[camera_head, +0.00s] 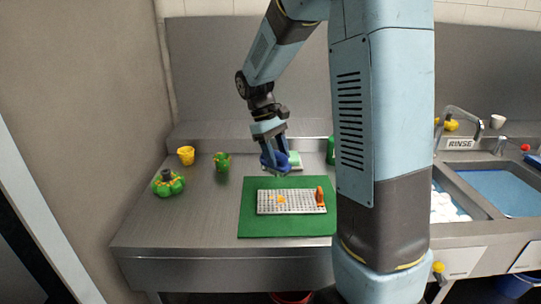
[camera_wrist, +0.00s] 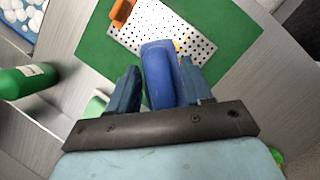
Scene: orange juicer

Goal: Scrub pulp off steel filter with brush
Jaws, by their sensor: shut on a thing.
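My gripper (camera_head: 273,152) is shut on a blue brush (camera_head: 276,165) and holds it above the back part of the green mat. In the wrist view the blue brush (camera_wrist: 160,72) sits between the two fingers; its bristles cannot be made out. The steel filter (camera_head: 266,208), a pale perforated plate, lies flat on the green mat (camera_head: 255,229), in front of and below the brush. A yellow-orange bit of pulp (camera_head: 281,199) lies on its middle. In the wrist view the brush hides part of the filter (camera_wrist: 195,45).
An orange-brown object (camera_head: 320,196) stands at the filter's right end. A green and white block (camera_head: 295,159) and a green bottle (camera_head: 331,150) are behind the mat. A yellow cup (camera_head: 186,155) and green items stand left. Sinks (camera_head: 505,190) lie right.

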